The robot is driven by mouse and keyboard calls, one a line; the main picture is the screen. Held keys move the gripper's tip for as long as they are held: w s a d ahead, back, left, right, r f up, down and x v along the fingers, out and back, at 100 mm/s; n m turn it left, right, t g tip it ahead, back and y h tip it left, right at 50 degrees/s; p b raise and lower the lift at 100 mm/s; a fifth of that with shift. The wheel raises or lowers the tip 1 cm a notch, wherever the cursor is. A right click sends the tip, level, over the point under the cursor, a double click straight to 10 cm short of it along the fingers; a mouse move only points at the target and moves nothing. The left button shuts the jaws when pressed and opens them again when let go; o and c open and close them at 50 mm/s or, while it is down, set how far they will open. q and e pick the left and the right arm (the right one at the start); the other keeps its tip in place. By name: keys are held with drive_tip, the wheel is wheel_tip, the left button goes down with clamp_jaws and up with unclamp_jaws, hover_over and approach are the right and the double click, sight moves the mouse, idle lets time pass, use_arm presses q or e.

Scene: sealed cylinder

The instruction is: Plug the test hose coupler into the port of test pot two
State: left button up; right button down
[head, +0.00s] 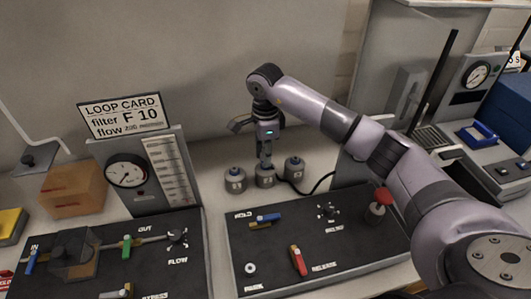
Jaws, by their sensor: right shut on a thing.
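Three small grey test pots stand in a row on the bench at the back: a left one (235,181), a middle one (264,178) and a right one (294,171). Their number labels are too small to read surely; the middle one stands in the second place. My right gripper (265,157) points down right above the middle pot and is shut on the test hose coupler, which is mostly hidden between the fingers. I cannot tell whether the coupler touches the port. A black hose (318,184) runs along the bench right of the pots. My left gripper is not in view.
A black panel (330,262) with blue and red valve handles and a red knob (383,196) lies in front of the pots. A wall is behind.

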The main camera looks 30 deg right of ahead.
drive_tip(key=shift+f+b, duration=0.3)
drive_tip(key=shift+f, duration=0.1)
drive_tip(key=c, duration=1.3)
unclamp_jaws()
drive_tip(key=shift+r, duration=0.1)
wheel_tip(320, 180, up, 12)
drive_tip(key=shift+f, duration=0.1)
